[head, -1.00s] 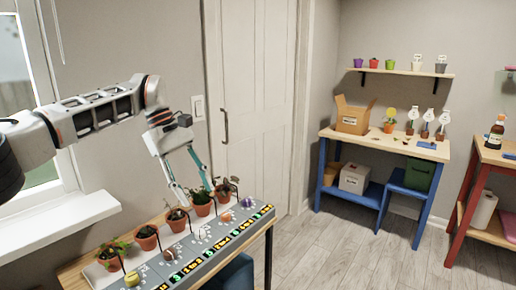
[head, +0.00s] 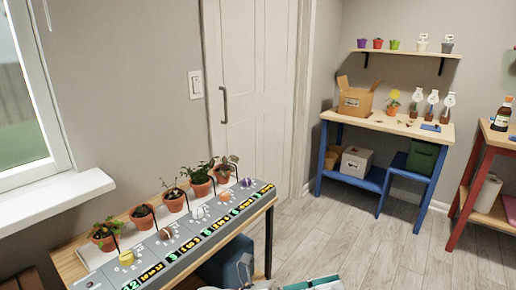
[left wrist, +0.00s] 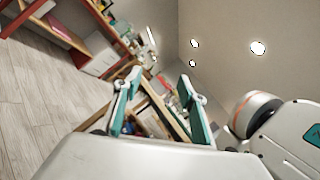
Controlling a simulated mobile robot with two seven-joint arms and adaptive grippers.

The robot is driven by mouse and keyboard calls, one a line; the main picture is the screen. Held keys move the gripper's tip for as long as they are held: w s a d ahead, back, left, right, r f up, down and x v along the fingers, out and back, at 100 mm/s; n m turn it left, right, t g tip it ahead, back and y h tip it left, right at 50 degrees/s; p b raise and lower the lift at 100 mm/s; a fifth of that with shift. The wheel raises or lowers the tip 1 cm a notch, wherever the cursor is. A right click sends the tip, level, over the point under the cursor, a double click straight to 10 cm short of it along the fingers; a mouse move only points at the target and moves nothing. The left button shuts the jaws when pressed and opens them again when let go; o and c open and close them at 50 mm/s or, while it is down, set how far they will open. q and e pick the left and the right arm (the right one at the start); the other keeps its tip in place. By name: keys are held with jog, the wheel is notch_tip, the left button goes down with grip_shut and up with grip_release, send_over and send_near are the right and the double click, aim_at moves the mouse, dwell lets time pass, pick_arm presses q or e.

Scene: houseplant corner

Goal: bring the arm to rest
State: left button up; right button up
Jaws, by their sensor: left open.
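My left gripper (head: 314,284) shows only in part, as teal and white pieces at the bottom edge of the head view. In the left wrist view its two teal fingers (left wrist: 160,76) stand apart with nothing held between them. It is low and in front of the plant bench, clear of the pots. A white link of my own arm fills the lower part of the wrist view. My right gripper is not in view.
Several potted plants (head: 173,200) stand in a row on the bench behind a grey panel (head: 181,243) with lit displays. A blue workbench (head: 391,126) with a cardboard box (head: 356,101) stands at the back. A red-legged table (head: 471,170) is at right. The floor (head: 370,235) between is clear.

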pick_arm(q)
jog(key=s+a+f+n+t+y+b, duration=0.1)
jog(key=a+f+n+t+y+b, duration=0.1)
jog(key=a+f+n+t+y, duration=1.05)
jog(key=a+f+n+t+y+b, duration=0.15)
jog(key=a+f+n, duration=0.7)
jog(key=n, duration=1.05)
jog(key=s+a+f+n+g+y+b, duration=0.1)
jog(key=s+a+f+n+g+y, duration=0.35)
jog(key=s+a+f+n, duration=0.65)
jog(key=s+a+r+m+p, duration=0.1)
jog(key=r+p, duration=0.5)
jog(key=p, duration=0.6)
jog(key=shift+s+a+m+t+p, duration=0.35)
jog(key=shift+s+a, duration=0.15)
jog(key=shift+s, duration=0.7)
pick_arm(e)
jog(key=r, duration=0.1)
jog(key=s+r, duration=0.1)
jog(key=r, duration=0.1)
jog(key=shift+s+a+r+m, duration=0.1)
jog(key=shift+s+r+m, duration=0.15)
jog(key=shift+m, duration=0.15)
